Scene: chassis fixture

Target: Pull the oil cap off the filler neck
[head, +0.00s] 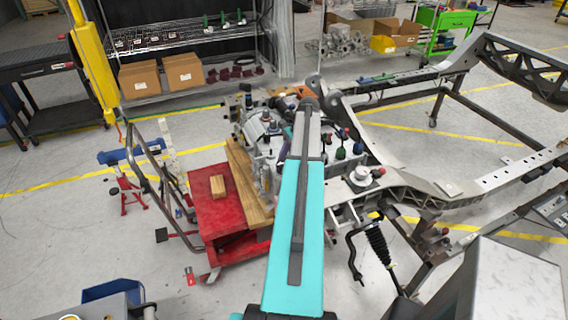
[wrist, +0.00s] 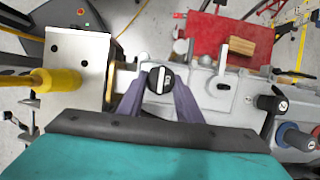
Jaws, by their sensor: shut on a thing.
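The oil cap (wrist: 160,79) is a round black cap with a white-marked grip bar, at the centre of the wrist view. My gripper (wrist: 160,86) has one purple finger on each side of the cap and is shut on it. The filler neck is hidden under the cap. I cannot tell whether the cap sits on the neck or is raised from it. The grey engine (wrist: 218,106) spreads behind and to the right of the cap. In the head view the engine (head: 265,130) is partly hidden by my arm, and the cap cannot be made out.
A yellow-handled tool (wrist: 45,79) and a metal plate (wrist: 82,52) are left of the cap. Several dark-capped fittings (wrist: 270,103) stand to the right. A red cart (head: 210,211) with a wooden block (head: 218,187) is beside the engine. The chassis frame (head: 440,190) extends right.

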